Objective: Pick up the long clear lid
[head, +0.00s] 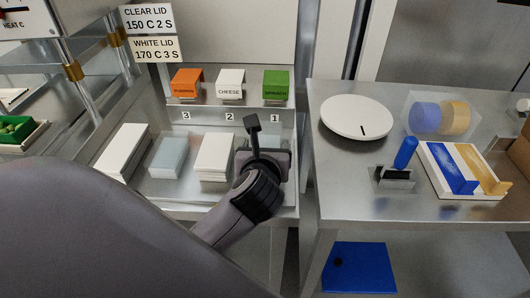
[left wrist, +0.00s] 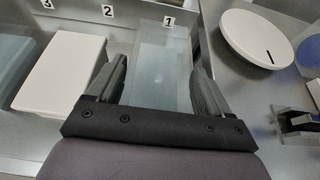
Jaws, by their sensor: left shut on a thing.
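A long clear lid (left wrist: 163,52) lies between the two fingers of my left gripper (left wrist: 159,72) in the left wrist view, below the tag marked 1. My left gripper is shut on it, one finger along each side. In the head view my left gripper (head: 258,138) is over the rightmost stack place and hides most of the lid there. Whether the lid is clear of anything under it cannot be told. Another stack of clear lids (head: 167,157) stands further left. My right gripper is not in view.
White lid stacks (head: 215,157) (head: 122,152) stand to the left. Orange, white and green boxes (head: 276,84) sit on the shelf behind. To the right, a table holds a white round disc (head: 356,118), a blue-handled tool (head: 405,153) and a white tray (head: 433,160).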

